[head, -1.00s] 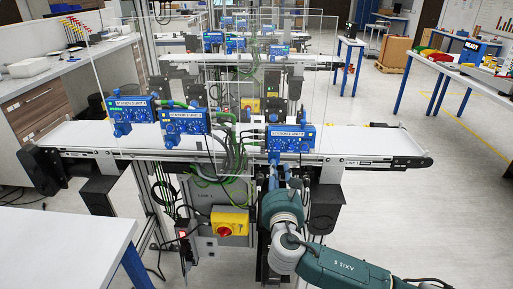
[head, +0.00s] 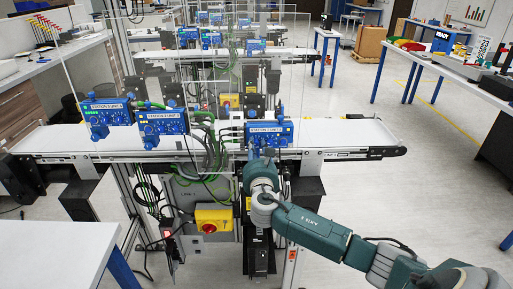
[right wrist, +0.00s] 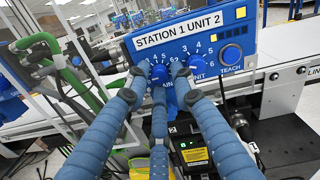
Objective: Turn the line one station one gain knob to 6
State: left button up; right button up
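A blue control box labelled STATION 1 UNIT 2 (right wrist: 195,45) fills the upper right wrist view, with numbered dials, a yellow-lit square and a TEACH knob (right wrist: 230,57). In the head view, this box (head: 283,131) appears to be the one on the right of the near conveyor. My right gripper (right wrist: 159,72) has its three blue fingers at the left dial, whose GAIN lettering is partly covered. The fingers hide most of that knob and its pointer, so contact and setting cannot be told. In the head view my right gripper (head: 258,154) is just below the box. My left gripper is out of view.
The near conveyor (head: 345,137) runs behind the box. Two more blue boxes, one (head: 105,112) and another (head: 162,123), stand further left. Below is a yellow panel with a red switch (head: 212,219). Green cables (right wrist: 75,85) hang left of the gripper.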

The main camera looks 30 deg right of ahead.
grip_shut()
jog(key=shift+m, duration=0.3)
jog(key=m+b, duration=0.2)
jog(key=m, duration=0.2)
jog(key=shift+f, duration=0.15)
jog(key=m+b, duration=0.2)
jog(key=m, duration=0.3)
jog(key=shift+m, duration=0.3)
grip_release()
